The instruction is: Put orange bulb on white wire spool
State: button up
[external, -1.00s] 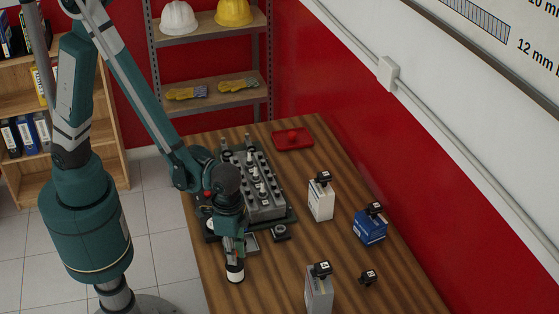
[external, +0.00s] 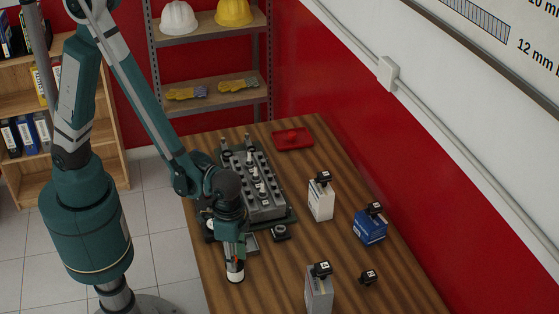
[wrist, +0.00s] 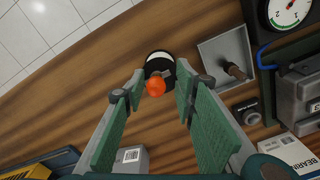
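The white wire spool (external: 236,276) stands on the wooden table below my gripper in the external view. In the wrist view the spool (wrist: 159,57) shows a white band and a dark top. The orange bulb (wrist: 155,85) appears over the spool's near part, between my fingertips. I cannot tell exactly how it rests on the spool. My gripper (wrist: 158,84) is open, with a gap between its green pads and the bulb on both sides. In the external view my gripper (external: 234,262) is directly above the spool and hides most of its top.
A grey square tray (wrist: 228,58) with a small brown-tipped part lies beside the spool. The engine trainer (external: 262,190) stands behind. A red tray (external: 293,138) is at the far end. A white carton (external: 321,200), blue box (external: 370,226) and grey box (external: 319,290) stand right.

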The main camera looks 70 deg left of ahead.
jog(key=shift+r, duration=0.15)
notch_tip(320, 180, up, 12)
jog(key=shift+p, duration=0.35)
dwell(0.9)
dwell(0.6)
jog(key=w+a+r+n+t+h, duration=0.1)
jog(key=a+r+t, duration=0.1)
jog(key=a+r, duration=0.55)
jog(key=w+a+r+n+t, duration=0.15)
jog(key=a+r, duration=0.25)
jog(key=a, duration=0.7)
jog(key=s+a+r+n+t, duration=0.1)
jog(key=s+a+r+t, duration=0.1)
jog(key=a, duration=0.7)
jog(key=s+a+r+n+t+y, duration=0.1)
jog(key=s+a+r, duration=0.3)
jog(key=a, duration=0.5)
jog(key=shift+s+a+r+n+t, duration=0.25)
jog(key=shift+s+r+n+t, duration=0.1)
jog(key=shift+r+n, duration=0.1)
